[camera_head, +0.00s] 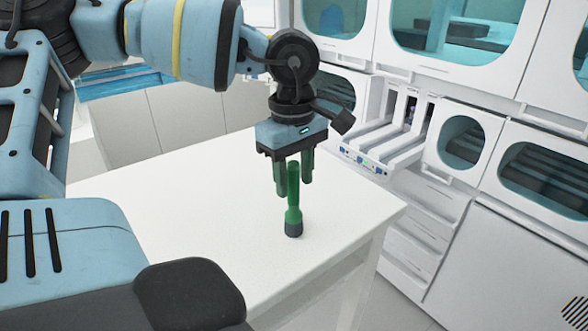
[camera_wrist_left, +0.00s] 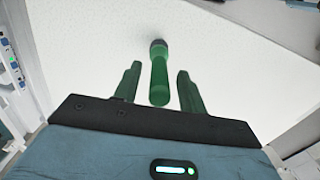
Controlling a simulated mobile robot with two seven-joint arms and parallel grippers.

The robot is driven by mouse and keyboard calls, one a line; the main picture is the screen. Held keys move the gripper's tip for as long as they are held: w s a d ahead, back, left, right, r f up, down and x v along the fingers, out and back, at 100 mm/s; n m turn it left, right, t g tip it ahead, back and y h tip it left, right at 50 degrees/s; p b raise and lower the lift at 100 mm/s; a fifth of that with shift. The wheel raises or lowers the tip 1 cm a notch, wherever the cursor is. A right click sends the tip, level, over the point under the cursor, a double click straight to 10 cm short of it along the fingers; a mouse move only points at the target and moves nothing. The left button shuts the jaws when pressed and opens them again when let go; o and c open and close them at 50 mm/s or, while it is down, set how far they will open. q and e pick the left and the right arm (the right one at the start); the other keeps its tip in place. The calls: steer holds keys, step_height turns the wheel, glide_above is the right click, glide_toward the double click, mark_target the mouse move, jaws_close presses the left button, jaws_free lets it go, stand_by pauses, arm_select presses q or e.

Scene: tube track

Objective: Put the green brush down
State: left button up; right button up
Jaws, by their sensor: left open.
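The green brush (camera_head: 293,205) stands upright on the white table (camera_head: 160,205), its dark end down on the top and its green handle up. My left gripper (camera_head: 294,190) is above it, pointing down, with its two green fingers apart on either side of the handle. In the left wrist view the brush (camera_wrist_left: 159,80) shows between the fingertips (camera_wrist_left: 158,78), with a visible gap on both sides. The left gripper is open and not holding it. My right gripper is in neither view.
The brush stands near the table's right edge. A white rack with slots (camera_head: 385,140) and white cabinets with tinted windows (camera_head: 465,140) stand to the right. The table's left part is clear.

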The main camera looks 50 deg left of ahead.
arm_select(q)
steer(key=r, duration=1.1)
steer(key=shift+a+r, duration=0.2)
